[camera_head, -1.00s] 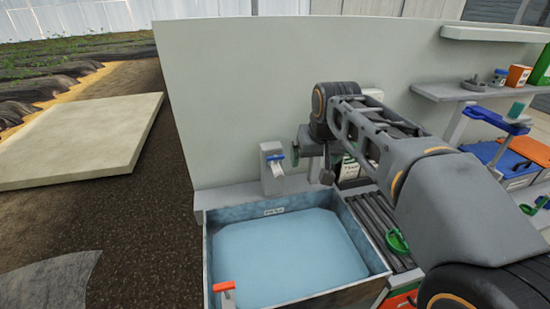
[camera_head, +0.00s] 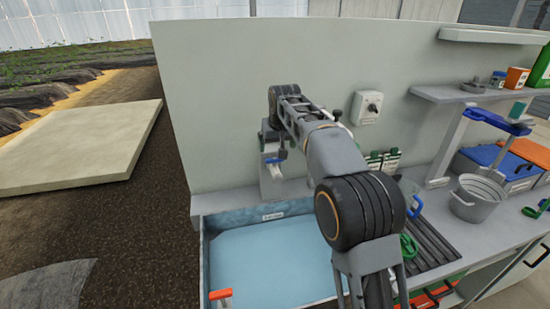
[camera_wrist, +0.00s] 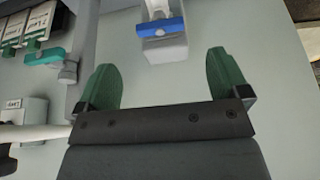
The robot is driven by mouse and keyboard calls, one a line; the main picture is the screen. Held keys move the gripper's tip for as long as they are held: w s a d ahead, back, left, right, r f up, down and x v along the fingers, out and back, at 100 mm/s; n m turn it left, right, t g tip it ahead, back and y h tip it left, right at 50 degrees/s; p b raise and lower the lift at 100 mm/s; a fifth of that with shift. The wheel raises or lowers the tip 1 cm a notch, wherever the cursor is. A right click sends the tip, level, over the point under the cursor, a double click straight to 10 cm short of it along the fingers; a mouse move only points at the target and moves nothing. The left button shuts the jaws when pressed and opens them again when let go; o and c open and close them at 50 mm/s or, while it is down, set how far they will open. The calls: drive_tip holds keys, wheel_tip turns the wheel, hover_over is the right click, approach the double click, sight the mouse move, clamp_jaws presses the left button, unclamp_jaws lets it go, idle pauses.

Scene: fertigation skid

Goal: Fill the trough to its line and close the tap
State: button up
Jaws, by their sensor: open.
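The tap (camera_head: 270,178) is a grey block with a blue handle, standing on the ledge at the back of the trough. In the wrist view the blue handle (camera_wrist: 160,27) lies just beyond my fingertips, roughly between them and apart from them. My gripper (camera_wrist: 163,65) has two green fingers spread wide with nothing between them. In the head view my arm hides most of the gripper. The trough (camera_head: 204,262) is a grey basin holding pale blue water (camera_head: 262,262). A small white label (camera_head: 272,216) sits on its back inner wall, above the water. No stream from the tap is discernible.
An orange-red handle (camera_head: 221,294) sits at the trough's front left. Right of the trough are a slatted rack (camera_head: 432,240), a green ring (camera_head: 408,246) and a metal bucket (camera_head: 478,198). A dial box (camera_head: 367,107) is on the back panel.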

sight(275, 159)
drive_tip(key=x, duration=0.7)
drive_tip(key=shift+w+f, duration=0.1)
drive_tip(key=shift+f, duration=0.05)
